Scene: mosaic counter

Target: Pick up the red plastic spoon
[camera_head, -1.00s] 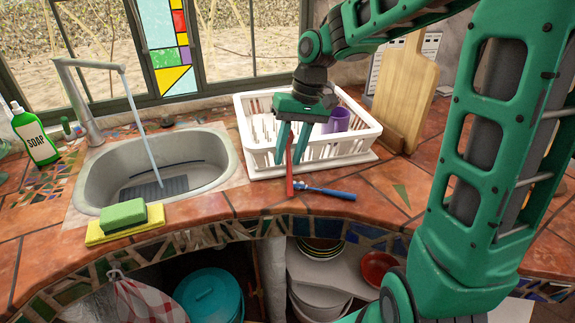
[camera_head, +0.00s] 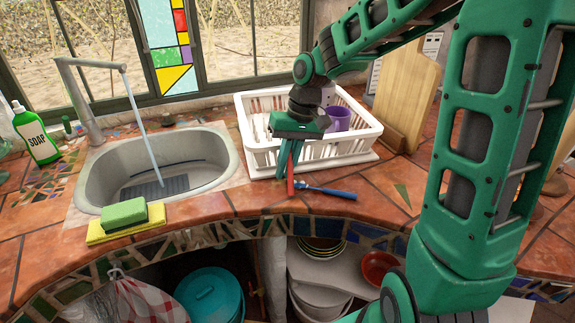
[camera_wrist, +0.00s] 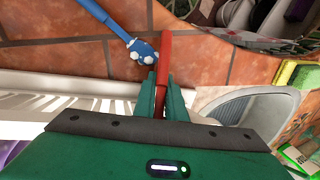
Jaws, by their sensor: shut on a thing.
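The red plastic spoon (camera_head: 290,181) is at the counter edge in front of the white dish rack. In the wrist view the red spoon (camera_wrist: 165,62) runs between my two fingers, its wide end pointing away from me. My gripper (camera_head: 287,172) points down in front of the rack and is shut on the spoon; it also shows in the wrist view (camera_wrist: 161,92). The spoon's other end is hidden between the fingers. I cannot tell whether the spoon is clear of the counter.
A blue brush (camera_head: 325,191) lies on the tiles just right of the spoon. The white dish rack (camera_head: 345,160) with a purple mug (camera_head: 338,119) stands behind. The sink (camera_head: 215,178) with running water and a yellow-green sponge (camera_head: 125,215) are to the left. A cutting board (camera_head: 405,95) stands right.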

